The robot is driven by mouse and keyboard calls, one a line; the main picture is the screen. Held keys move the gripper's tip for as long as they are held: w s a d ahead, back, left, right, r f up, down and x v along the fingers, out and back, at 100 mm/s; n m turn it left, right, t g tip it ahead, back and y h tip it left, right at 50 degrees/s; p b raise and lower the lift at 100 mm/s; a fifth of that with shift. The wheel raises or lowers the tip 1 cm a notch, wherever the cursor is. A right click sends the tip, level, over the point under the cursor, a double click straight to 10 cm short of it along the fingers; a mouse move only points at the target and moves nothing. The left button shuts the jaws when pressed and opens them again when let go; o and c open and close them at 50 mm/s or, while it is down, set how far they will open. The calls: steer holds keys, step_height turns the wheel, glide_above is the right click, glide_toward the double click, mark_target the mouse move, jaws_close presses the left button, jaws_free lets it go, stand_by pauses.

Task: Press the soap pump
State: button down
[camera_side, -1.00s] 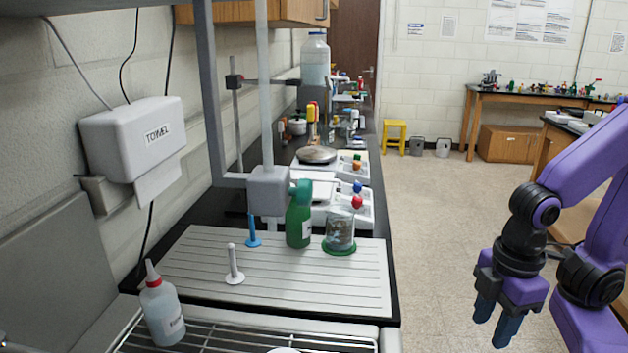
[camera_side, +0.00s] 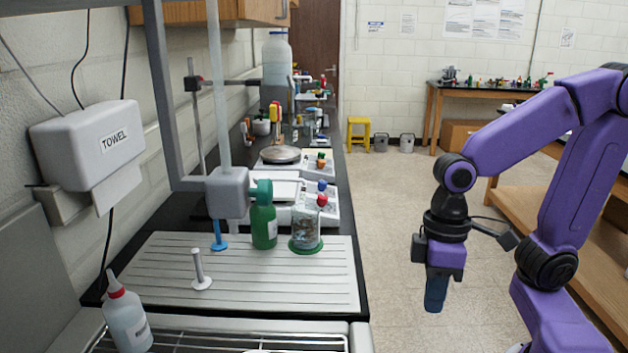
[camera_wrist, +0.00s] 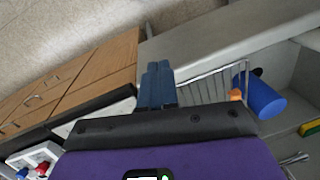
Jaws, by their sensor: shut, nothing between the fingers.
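A green bottle (camera_side: 264,222) with a green pump-like head stands upright at the back of the ribbed draining board, in the side view. It looks like the soap pump. My gripper (camera_side: 436,296) hangs to the right of the counter, over the floor in the picture, well apart from the bottle. Its blue fingers point down and are shut with nothing between them. In the wrist view the shut fingers (camera_wrist: 158,72) show at the middle, and I cannot make out the green bottle there.
A glass jar (camera_side: 306,225) on a green base stands close right of the bottle. A grey post block (camera_side: 228,192) is just left of it. The draining board's (camera_side: 300,285) front right is clear.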

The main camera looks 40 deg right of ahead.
steer(key=w+d+r+m+y, duration=0.1)
steer(key=w+r+m+y, duration=0.25)
steer(key=w+m, duration=0.55)
steer(key=w+d+r+m+y, duration=0.2)
steer(key=w+r+m, duration=0.2)
steer(key=w+m, duration=0.55)
steer(key=w+d+r+m+t+y, duration=0.1)
steer(key=w+d+r+m+t, duration=0.2)
steer(key=w+d+m, duration=0.3)
steer(key=w+d+r+m+t+y, duration=0.1)
steer(key=w+d+r+m+t, duration=0.2)
steer(key=w+d+m, duration=0.3)
steer(key=d+r, duration=0.1)
steer(key=d, duration=0.3)
steer(key=shift+w+r+t+y, duration=0.15)
steer(key=shift+r+t+y, duration=0.05)
steer(key=shift+t+y, duration=0.2)
steer(key=shift+m, duration=0.25)
steer(key=x, duration=1.4)
steer(key=shift+f, duration=0.1)
